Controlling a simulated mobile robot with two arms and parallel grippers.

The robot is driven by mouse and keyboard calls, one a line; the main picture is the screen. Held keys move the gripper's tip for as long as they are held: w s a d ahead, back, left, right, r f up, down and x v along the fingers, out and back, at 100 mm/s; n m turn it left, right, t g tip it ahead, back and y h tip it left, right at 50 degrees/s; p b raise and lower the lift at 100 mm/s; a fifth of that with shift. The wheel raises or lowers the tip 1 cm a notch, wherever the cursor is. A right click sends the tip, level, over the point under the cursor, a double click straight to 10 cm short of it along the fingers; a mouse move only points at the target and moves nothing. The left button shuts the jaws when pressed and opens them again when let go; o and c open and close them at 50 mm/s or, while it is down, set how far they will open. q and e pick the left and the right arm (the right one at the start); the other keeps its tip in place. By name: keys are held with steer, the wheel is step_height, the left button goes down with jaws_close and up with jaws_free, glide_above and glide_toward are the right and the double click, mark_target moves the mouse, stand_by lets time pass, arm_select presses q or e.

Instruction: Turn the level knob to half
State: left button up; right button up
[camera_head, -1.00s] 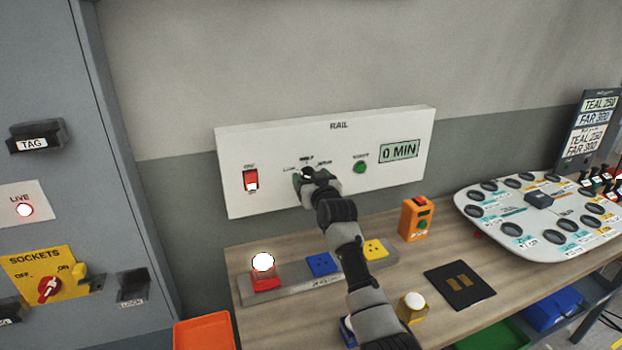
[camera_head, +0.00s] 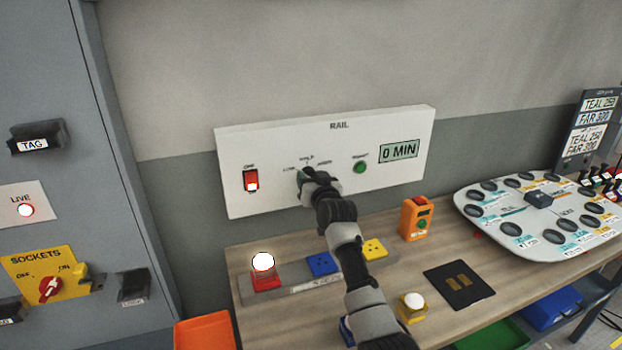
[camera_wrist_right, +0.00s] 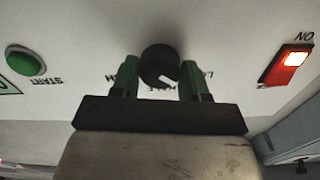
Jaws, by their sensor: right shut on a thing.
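The black level knob (camera_wrist_right: 154,60) sits on the white RAIL panel (camera_head: 285,140). In the right wrist view, which looks upside down, its white pointer aims close to the HALF label (camera_wrist_right: 162,88), slightly toward the LOW side. My right gripper (camera_wrist_right: 160,70) is shut on the knob, with one green finger on each side of it. In the head view my right gripper (camera_head: 303,182) hides the knob, while the labels above it show. My left gripper is out of view.
Below, the bench holds a strip (camera_head: 318,284) with coloured blocks and an orange box (camera_head: 416,219). A grey cabinet (camera_head: 60,90) stands at left.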

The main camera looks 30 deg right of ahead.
steer(key=m+p, duration=0.2)
steer(key=m, duration=0.8)
steer(key=shift+p, duration=0.35)
stand_by(0.4)
steer(key=o, duration=0.9)
steer(key=shift+s, duration=0.1)
steer(key=b+v, duration=0.2)
steer(key=v, duration=0.8)
steer(key=shift+s+a, duration=0.15)
steer(key=shift+s, duration=0.1)
